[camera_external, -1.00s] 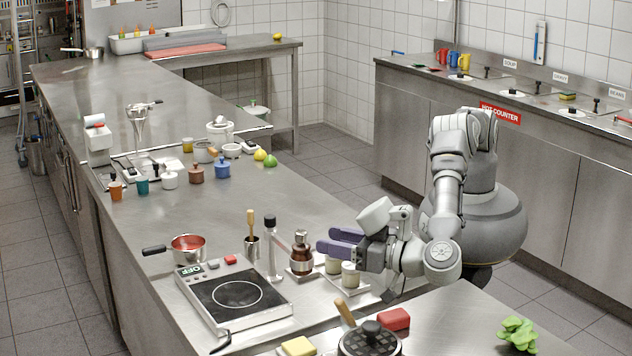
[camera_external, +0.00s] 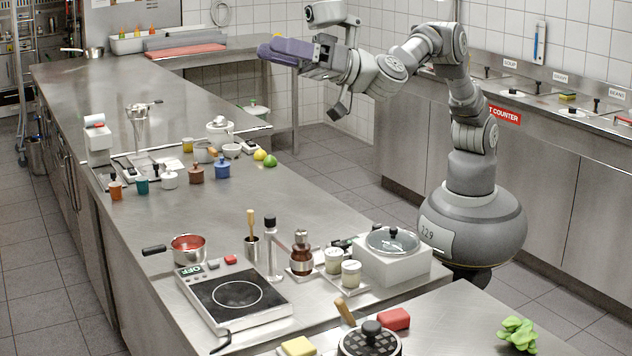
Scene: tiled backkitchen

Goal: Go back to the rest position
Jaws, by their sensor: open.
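My gripper (camera_external: 272,51) has purple fingers and is held high in the air above the far part of the steel counter (camera_external: 300,205). It points left, and no object shows between its fingers, which overlap in this view. My arm reaches up and left from my round grey base, which stands on the floor to the right of the counter. Nothing on the counter touches the gripper.
On the counter below stand a white box with a glass-lidded pan (camera_external: 392,241), lidded jars (camera_external: 351,274), a brown bottle (camera_external: 301,254), a hot plate (camera_external: 236,295) and a red saucepan (camera_external: 188,248). The hot counter (camera_external: 560,180) is behind my base. Air around the gripper is free.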

